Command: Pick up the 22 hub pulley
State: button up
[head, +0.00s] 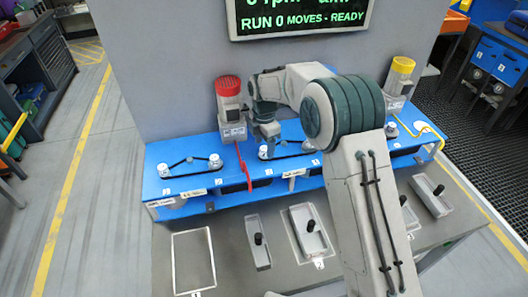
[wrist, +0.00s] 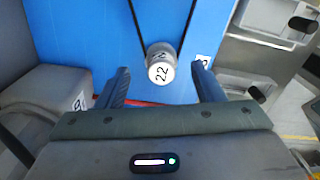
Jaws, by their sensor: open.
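The 22 hub pulley (wrist: 161,70) is a pale, round hub with a dark "22" on its top face, seen in the wrist view between my two fingers. A dark belt runs from it in two diverging lines over the blue deck. My gripper (wrist: 161,78) is open, with one finger on each side of the hub and a gap to both. In the head view my gripper (head: 269,138) points down over the middle of the blue conveyor deck (head: 180,184). The white hub just under it (head: 264,153) appears to be this pulley; its number is not readable there.
A red-capped motor (head: 230,108) and a red cable (head: 241,165) stand close left of my gripper. Other belted hubs (head: 164,170) sit along the deck. Trays with black knobs (head: 259,255) lie on the grey table in front. A yellow-capped motor (head: 399,82) is at right.

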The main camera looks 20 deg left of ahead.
aim_at(264, 148)
notch_tip(264, 148, down, 3)
jog(key=shift+f+p, duration=0.15)
jog(key=shift+p, duration=0.2)
jog(key=shift+c, duration=0.2)
jog(key=c, duration=1)
jog(key=shift+c, duration=0.2)
